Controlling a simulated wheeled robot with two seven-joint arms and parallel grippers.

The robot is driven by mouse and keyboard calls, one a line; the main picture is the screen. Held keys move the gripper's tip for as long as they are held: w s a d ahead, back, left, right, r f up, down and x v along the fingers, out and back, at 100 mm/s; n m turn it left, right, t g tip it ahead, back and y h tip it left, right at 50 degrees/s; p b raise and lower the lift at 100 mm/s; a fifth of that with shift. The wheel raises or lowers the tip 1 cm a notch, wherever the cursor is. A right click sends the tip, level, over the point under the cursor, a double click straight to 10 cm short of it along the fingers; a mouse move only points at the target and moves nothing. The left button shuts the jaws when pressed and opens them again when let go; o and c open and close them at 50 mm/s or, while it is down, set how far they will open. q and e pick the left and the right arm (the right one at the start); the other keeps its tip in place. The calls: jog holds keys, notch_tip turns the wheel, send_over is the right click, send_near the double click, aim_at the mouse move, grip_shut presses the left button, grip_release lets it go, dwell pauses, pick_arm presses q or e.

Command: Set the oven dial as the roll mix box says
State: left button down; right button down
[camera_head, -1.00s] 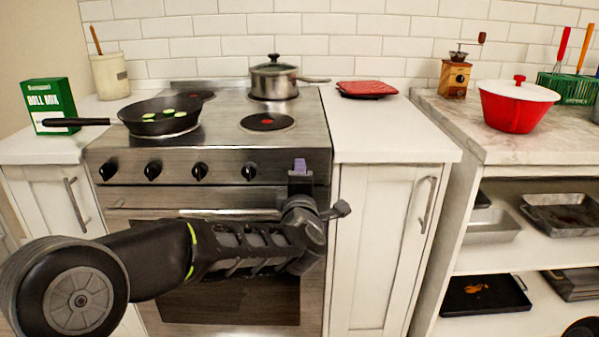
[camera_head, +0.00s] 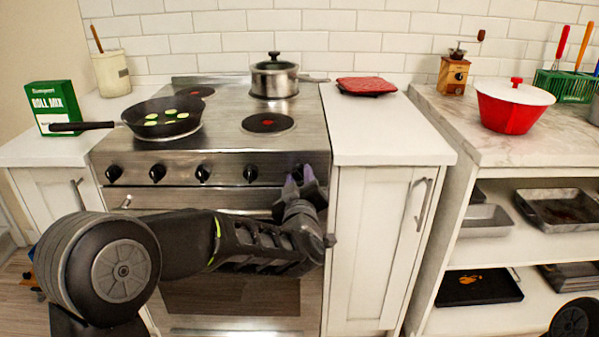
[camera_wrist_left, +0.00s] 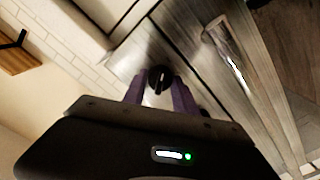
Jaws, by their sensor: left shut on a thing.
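The green roll mix box (camera_head: 52,105) stands on the left counter. Its big title reads "ROLL MIX"; the smaller print is too small to read. The steel oven front (camera_head: 225,170) carries a row of black dials. My left gripper (camera_head: 301,184), with purple fingertips, is at the right end of this row. It is shut on the rightmost dial, which is mostly hidden in the head view. In the left wrist view the black dial (camera_wrist_left: 160,78) with a pale mark sits between the purple fingers. My right gripper is out of view.
A pan with green slices (camera_head: 163,116) and a lidded pot (camera_head: 274,78) stand on the stove. The oven handle (camera_wrist_left: 226,50) runs below the dials. A red pot holder (camera_head: 366,86) lies on the right counter, and a red pot (camera_head: 508,112) stands further right.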

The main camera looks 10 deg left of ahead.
pick_arm(q)
jog(key=m+p, duration=0.2)
jog(key=m, duration=0.1)
jog(key=shift+r+m, duration=0.1)
jog(key=shift+m, duration=0.3)
jog(key=m+p, duration=0.2)
jog(key=m, duration=0.1)
jog(key=shift+d+m, duration=0.1)
jog(key=shift+m, duration=0.3)
jog(key=m+p, duration=0.2)
jog(key=m, duration=0.1)
jog(key=shift+p, duration=0.3)
jog(key=shift+m+p, duration=0.5)
jog(key=shift+m, duration=0.6)
jog(key=shift+f, duration=0.2)
jog(key=c, duration=1)
grip_release()
jog(key=shift+o, duration=0.2)
jog(key=shift+r, duration=0.1)
